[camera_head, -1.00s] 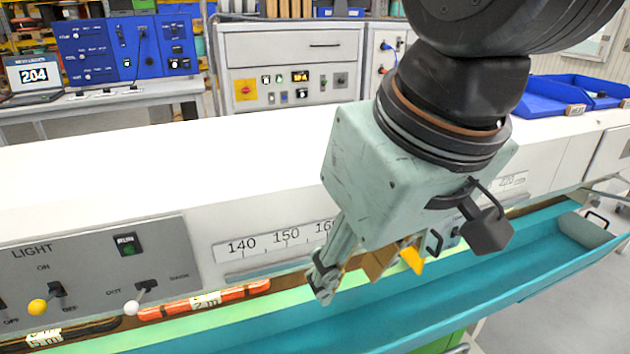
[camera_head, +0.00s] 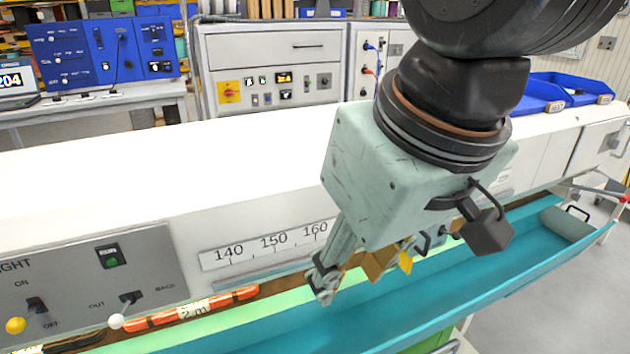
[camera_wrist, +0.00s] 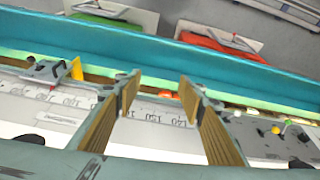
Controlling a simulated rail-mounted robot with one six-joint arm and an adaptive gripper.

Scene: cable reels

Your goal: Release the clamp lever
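The clamp lever is a yellow tab (camera_head: 405,262), partly hidden behind my gripper in the head view. In the wrist view the lever (camera_wrist: 76,68) stands out at one end of a grey clamp block (camera_wrist: 46,71) on the scale rail, left of my fingers. My gripper (camera_wrist: 158,90) is open, with brown-padded fingers apart and nothing between them. In the head view my gripper (camera_head: 349,279) hangs over the front edge of the bench, left of the lever, with a visible gap. The clamp body is mostly hidden there.
A numbered scale (camera_head: 270,243) runs along the bench front. A teal trough (camera_head: 480,285) lies below it. A grey switch panel (camera_head: 100,285) with yellow and white knobs is at left. An orange cable piece (camera_head: 190,308) lies along the rail.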

